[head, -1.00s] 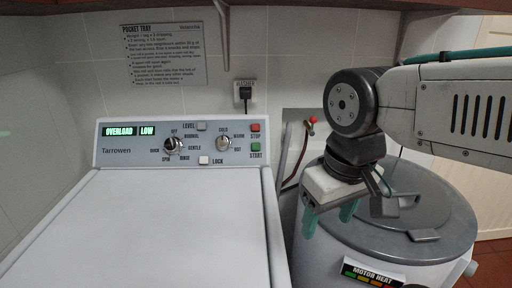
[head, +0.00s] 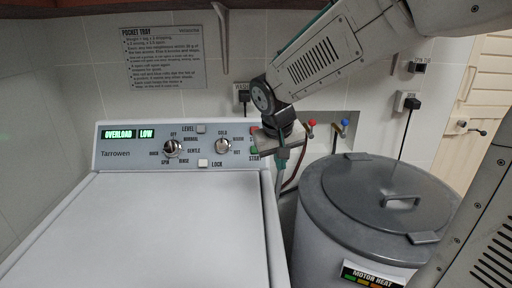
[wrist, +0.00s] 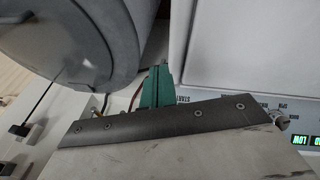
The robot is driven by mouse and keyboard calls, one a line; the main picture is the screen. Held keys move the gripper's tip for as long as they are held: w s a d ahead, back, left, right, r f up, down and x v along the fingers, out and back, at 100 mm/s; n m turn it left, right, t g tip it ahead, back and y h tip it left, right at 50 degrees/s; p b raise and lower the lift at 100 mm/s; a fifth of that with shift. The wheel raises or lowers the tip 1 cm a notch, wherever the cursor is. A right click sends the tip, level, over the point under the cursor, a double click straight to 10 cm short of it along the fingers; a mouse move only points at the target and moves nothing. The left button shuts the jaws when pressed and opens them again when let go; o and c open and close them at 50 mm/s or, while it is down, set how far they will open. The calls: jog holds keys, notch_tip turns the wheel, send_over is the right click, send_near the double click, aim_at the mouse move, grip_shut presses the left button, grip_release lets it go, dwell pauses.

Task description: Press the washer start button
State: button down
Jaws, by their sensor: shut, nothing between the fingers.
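The white washer (head: 150,230) has a raised control panel with a green display (head: 127,133) reading "OVERLOAD" and "LOW". In the wrist view the green fingers (wrist: 157,88) sit side by side near the panel's "START" lettering. The start button itself is hidden there, and I cannot tell whether the fingers touch the panel.
Two dials (head: 223,146) and a white lock button (head: 203,162) are left of the start button. A grey lidded drum (head: 375,200) with a handle stands to the right. Taps (head: 311,124) and hoses are on the wall behind.

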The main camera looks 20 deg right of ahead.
aim_at(255, 150)
jog(key=w+r+m+t, duration=0.2)
jog(key=w+r+t, duration=0.1)
jog(key=w, duration=1.1)
jog(key=shift+r+m+t, duration=0.15)
jog(key=shift+m+t, duration=0.25)
jog(key=shift+t, duration=0.4)
jog(key=x, duration=1.3)
jog(key=shift+w+d+r, duration=0.2)
jog(key=shift+d+r, duration=0.05)
jog(key=shift+w+d+f, duration=0.15)
jog(key=shift+w+f, duration=0.1)
jog(key=shift+w, duration=0.1)
